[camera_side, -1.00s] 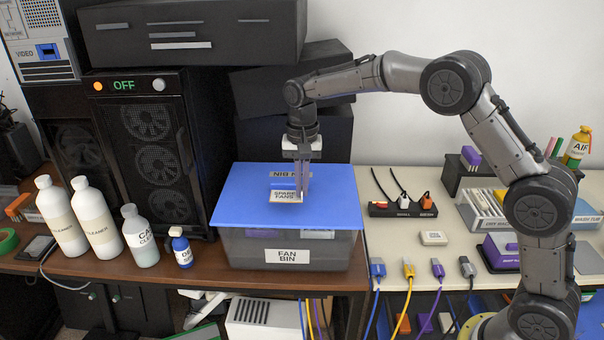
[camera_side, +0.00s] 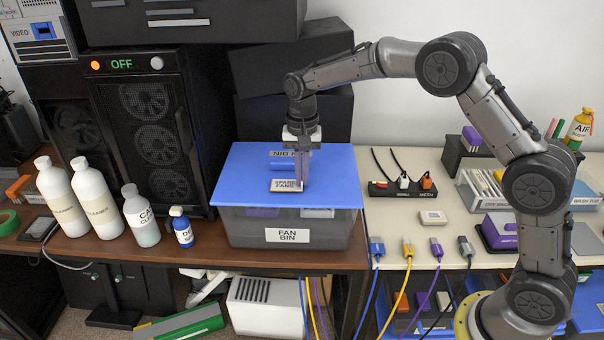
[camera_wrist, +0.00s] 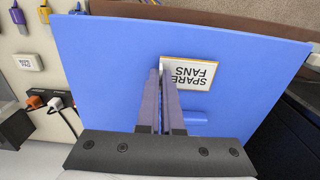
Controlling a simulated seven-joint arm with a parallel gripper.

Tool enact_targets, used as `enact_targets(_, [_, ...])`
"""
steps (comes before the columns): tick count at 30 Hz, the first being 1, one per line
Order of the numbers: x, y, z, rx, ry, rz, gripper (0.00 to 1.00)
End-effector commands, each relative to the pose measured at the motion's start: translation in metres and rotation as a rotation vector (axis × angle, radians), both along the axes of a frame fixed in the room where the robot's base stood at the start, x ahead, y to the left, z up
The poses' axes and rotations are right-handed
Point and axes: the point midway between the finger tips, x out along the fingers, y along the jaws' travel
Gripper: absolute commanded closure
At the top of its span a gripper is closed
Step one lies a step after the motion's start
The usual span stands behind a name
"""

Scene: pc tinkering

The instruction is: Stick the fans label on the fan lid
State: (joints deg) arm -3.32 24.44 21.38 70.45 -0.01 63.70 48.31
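The fans label (camera_side: 286,185), a small pale tag reading "SPARE FANS", is at the blue fan lid (camera_side: 240,190), near its middle and in front of the lid's raised handle. In the wrist view the label (camera_wrist: 195,74) appears upside down over the blue lid (camera_wrist: 110,60). My gripper (camera_side: 302,187) points down at the label's right edge in the side view. Its two fingers (camera_wrist: 163,68) are close together on the label's edge in the wrist view. The label looks flat and very near or on the lid; I cannot tell if it touches.
The lid covers a grey bin (camera_side: 255,232) marked "FAN BIN". Bottles (camera_side: 100,210) stand to the left, beside a black PC tower (camera_side: 150,140). A power strip (camera_side: 400,188) and colored cables lie on the right. Black boxes (camera_side: 290,120) stand behind the lid.

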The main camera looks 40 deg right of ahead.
Motion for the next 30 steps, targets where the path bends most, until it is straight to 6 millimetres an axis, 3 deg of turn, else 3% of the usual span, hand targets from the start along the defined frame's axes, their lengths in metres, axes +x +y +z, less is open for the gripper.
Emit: enact_targets(30, [-0.0004, 0.0000, -0.0098, 0.000, 0.003, 0.000, 1.00])
